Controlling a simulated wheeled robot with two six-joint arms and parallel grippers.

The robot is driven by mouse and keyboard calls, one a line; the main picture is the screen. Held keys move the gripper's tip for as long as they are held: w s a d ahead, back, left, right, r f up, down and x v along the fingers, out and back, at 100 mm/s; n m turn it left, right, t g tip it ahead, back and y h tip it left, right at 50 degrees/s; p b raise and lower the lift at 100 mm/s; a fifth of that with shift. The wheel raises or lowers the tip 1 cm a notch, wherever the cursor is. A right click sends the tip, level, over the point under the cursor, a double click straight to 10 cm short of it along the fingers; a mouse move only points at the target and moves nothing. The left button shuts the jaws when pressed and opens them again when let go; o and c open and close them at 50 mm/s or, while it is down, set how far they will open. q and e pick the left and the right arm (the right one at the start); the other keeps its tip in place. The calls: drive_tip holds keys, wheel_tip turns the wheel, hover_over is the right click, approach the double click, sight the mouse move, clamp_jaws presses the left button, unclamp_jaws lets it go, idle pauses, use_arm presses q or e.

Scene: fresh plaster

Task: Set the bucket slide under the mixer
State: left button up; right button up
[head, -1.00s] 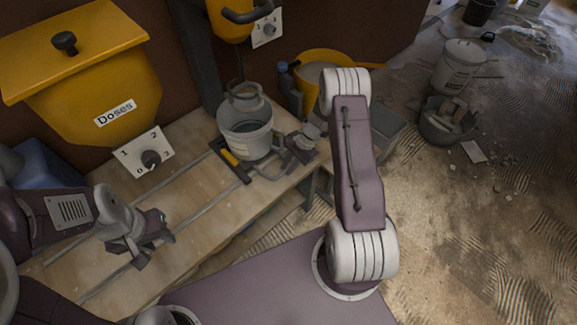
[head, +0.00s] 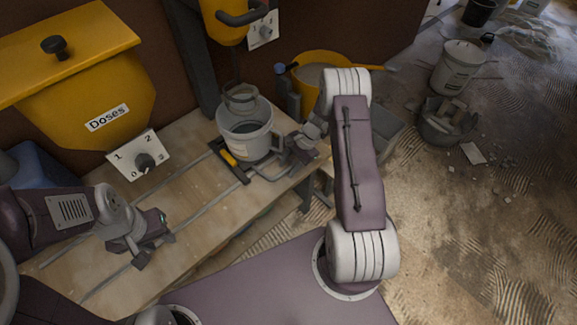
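The bucket slide (head: 237,172) is a dark frame with a yellow part, lying on two rails on the wooden bench. A light grey bucket (head: 250,147) stands upright on it. The yellow mixer (head: 222,28) with a dark handle is above and behind; its thin shaft comes down near a grey ring at the bucket's far side. I cannot tell how they line up. My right gripper (head: 300,152) is at the slide's right side, by its grey bar handle; its fingers are partly hidden. My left gripper (head: 155,251) is open and empty over the rails at the front left.
A yellow hopper (head: 80,85) labelled Doses hangs at the left, with a dial plate (head: 137,155) below. Another dial plate (head: 263,30) is beside the mixer. A yellow tub (head: 317,65) stands behind my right arm. Buckets and debris lie on the floor at right.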

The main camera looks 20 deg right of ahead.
drive_tip(key=v, duration=0.9)
drive_tip(key=shift+p, duration=0.4)
